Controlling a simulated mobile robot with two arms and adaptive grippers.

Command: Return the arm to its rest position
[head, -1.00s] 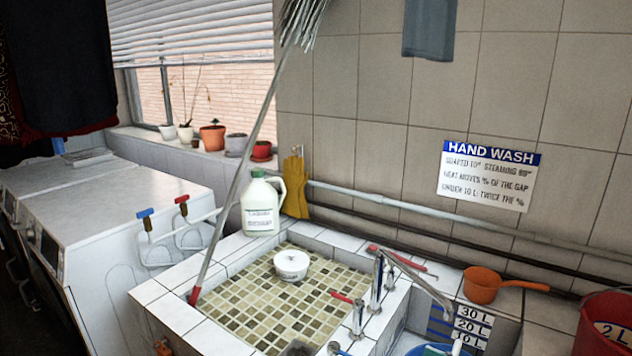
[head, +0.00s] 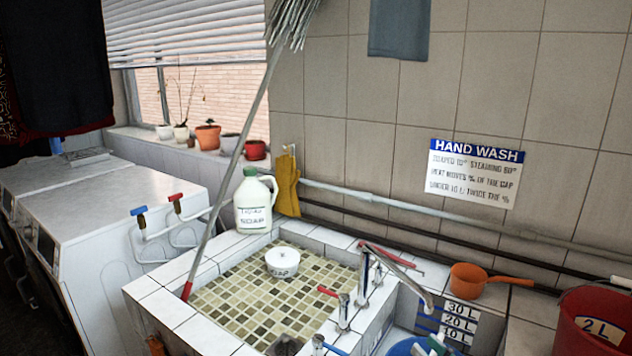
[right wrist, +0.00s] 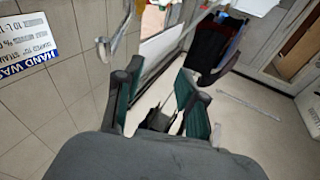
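My right gripper (right wrist: 160,88) shows in the right wrist view, with dark fingers and green pads. The fingers stand apart and I see nothing held between them. In the head view no gripper can be made out with certainty. A small green and white thing (head: 437,346) at the bottom edge, by the blue basin, is too cut off to identify. My left arm and gripper are not in view.
The tiled sink (head: 225,318) holds a white soap bowl (head: 282,262). A white soap jug (head: 254,205) stands on its rim, beside a leaning mop (head: 232,165). Taps (head: 362,278), an orange ladle (head: 468,280) and a red bucket (head: 592,325) are at right.

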